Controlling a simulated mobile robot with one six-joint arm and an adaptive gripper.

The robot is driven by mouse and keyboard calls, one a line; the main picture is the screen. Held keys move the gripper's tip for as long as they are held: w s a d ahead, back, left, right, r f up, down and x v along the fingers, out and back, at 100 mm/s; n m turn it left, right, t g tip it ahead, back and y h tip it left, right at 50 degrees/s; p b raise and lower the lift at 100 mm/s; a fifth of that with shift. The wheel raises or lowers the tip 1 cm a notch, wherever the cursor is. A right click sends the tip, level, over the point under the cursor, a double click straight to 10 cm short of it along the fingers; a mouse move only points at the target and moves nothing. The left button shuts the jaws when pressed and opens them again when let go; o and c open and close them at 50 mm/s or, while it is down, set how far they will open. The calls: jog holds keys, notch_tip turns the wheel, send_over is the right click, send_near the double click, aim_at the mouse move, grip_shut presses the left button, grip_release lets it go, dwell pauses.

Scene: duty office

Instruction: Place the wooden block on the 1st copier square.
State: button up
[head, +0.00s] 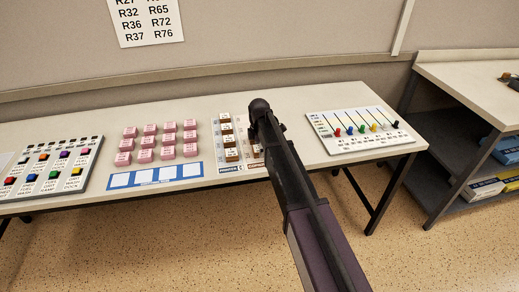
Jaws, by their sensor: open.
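A white board (217,150) lies on the table, with a column of brown blocks with pale tops (231,154) on its left part. Another brown block (256,151) shows partly beside my arm. My arm covers the board's right part. My gripper (262,112), dark at the arm's far end, is over the board's back right part. It is open, but its fingers are hard to make out. I see no block held in it.
Pink blocks (145,155) stand in rows to the left, behind a blue-and-white strip (154,178). A button panel (48,172) lies further left. A board with coloured sliders (360,131) lies right of my arm. A side desk (468,78) stands at the right.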

jog(key=shift+r, duration=0.15)
notch_tip(320, 180, up, 12)
jog(key=p, duration=1.2)
dwell(0.8)
jog(key=s+d+m, duration=2.1)
jog(key=s+d, duration=0.2)
jog(key=s, duration=0.3)
jog(key=shift+d, duration=0.15)
